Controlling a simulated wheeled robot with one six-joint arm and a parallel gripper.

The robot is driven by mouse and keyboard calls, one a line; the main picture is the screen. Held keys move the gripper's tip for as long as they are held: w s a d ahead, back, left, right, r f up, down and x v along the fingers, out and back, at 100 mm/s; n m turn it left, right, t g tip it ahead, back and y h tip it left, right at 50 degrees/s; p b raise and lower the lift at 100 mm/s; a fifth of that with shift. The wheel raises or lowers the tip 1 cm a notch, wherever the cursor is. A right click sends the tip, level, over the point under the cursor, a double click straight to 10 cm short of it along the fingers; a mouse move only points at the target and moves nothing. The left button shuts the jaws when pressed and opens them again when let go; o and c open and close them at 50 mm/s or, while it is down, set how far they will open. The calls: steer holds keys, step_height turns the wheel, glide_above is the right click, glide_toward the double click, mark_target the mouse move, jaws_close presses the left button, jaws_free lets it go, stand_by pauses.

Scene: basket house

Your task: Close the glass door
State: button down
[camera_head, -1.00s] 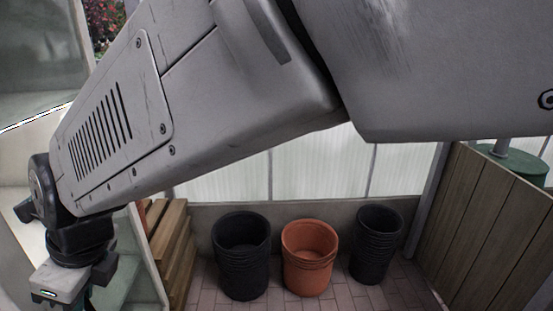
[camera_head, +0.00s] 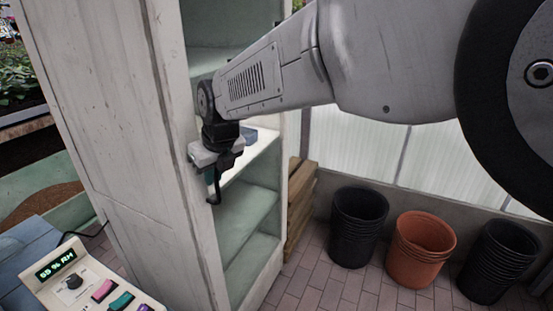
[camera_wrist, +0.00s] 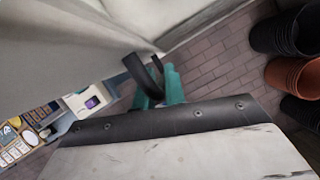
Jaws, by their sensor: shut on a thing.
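A tall whitish cabinet (camera_head: 115,120) stands at the left in the head view, with pale green shelves (camera_head: 252,210) showing through its front. My gripper (camera_head: 212,185) is at the cabinet's front left edge, pointing down. It is shut on a dark curved handle (camera_head: 215,199). In the wrist view the handle (camera_wrist: 136,72) shows between the teal fingers of my gripper (camera_wrist: 160,88). I cannot clearly make out the glass door's pane or how far it stands open. My arm hides the upper part of the cabinet's front.
Black pots (camera_head: 357,228) and an orange pot (camera_head: 420,250) stand on the brick floor at the right. Wooden slats (camera_head: 299,205) are beside the cabinet. A humidity control box (camera_head: 80,280) is at the lower left. Brick floor (camera_head: 330,285) lies clear before the cabinet.

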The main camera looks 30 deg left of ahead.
steer(key=shift+s+a+r, duration=0.15)
steer(key=shift+a+r, duration=0.05)
steer(key=shift+a, duration=0.1)
steer(key=c, duration=1.5)
jaws_free()
steer(key=shift+r, duration=0.1)
steer(key=v, duration=0.7)
steer(key=shift+d, duration=0.45)
